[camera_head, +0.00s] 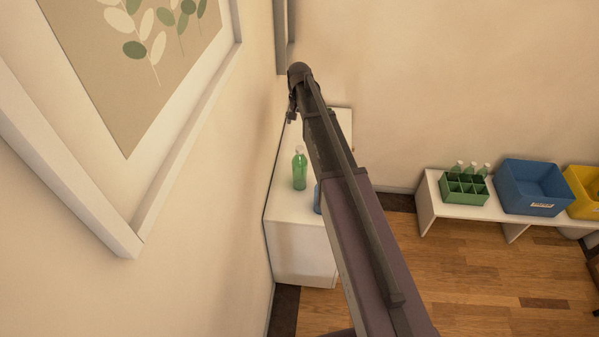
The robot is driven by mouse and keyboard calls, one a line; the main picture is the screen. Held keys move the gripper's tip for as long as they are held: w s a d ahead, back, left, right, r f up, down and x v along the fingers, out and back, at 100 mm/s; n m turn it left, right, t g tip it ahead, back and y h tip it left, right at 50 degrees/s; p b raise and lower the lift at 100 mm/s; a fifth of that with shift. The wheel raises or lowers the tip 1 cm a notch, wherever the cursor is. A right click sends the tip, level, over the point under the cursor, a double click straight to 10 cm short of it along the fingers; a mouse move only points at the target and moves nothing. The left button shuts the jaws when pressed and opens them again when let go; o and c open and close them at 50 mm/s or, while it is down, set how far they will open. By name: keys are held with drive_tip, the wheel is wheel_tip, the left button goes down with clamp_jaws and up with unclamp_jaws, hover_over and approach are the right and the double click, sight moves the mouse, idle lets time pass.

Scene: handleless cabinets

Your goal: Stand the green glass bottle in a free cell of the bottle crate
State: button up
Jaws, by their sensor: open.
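The green glass bottle (300,169) stands upright on top of a white cabinet (296,209), left of my arm. My gripper (291,113) is at the far end of the arm, above and beyond the bottle, apart from it. It is small and partly hidden by the wrist; it is open, and I see nothing held in it. The green bottle crate (465,189) stands on a low white bench (432,190) at the right. Several bottles show in its back row, and the front cells look empty.
A blue bin (533,187) and a yellow bin (584,188) stand right of the crate on the bench. A blue object (317,199) on the cabinet is mostly hidden by my arm. A framed picture (140,150) hangs on the left wall. Wooden floor lies open between cabinet and bench.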

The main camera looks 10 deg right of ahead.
sight(300, 148)
drive_tip(key=shift+f+b, duration=3.95)
drive_tip(key=shift+f, duration=0.15)
drive_tip(key=shift+f, duration=0.1)
drive_tip(key=shift+s+f+b, duration=0.15)
drive_tip(key=shift+f+b, duration=2.35)
drive_tip(key=shift+b, duration=0.1)
clamp_jaws()
